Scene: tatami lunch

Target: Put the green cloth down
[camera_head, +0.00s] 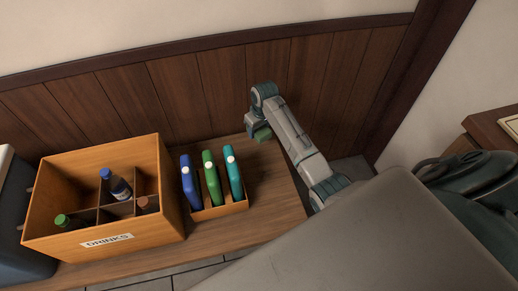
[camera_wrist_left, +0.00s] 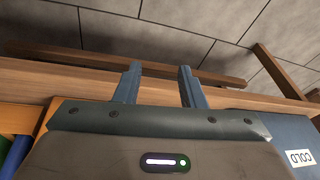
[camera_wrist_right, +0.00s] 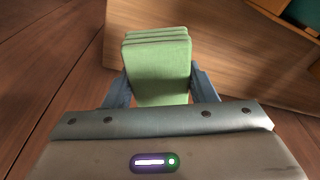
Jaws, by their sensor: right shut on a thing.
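The green cloth (camera_head: 262,135) is a folded, layered block at the back of the wooden bench, near its right part. My right gripper (camera_head: 255,128) is shut on it. In the right wrist view the cloth (camera_wrist_right: 158,65) stands out between the two fingers (camera_wrist_right: 160,88), with the bench top behind it. I cannot tell whether the cloth touches the bench. My left gripper (camera_wrist_left: 158,85) shows only in the left wrist view. Its fingers are apart with nothing between them, near a wooden edge.
The bench top (camera_head: 265,205) is bare right of a small wooden holder (camera_head: 222,210) with blue, green and teal packs. A divided DRINKS crate (camera_head: 160,222) with bottles stands left. A panelled wall (camera_head: 180,95) runs behind. A blue COLD box (camera_wrist_left: 270,135) is near my left gripper.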

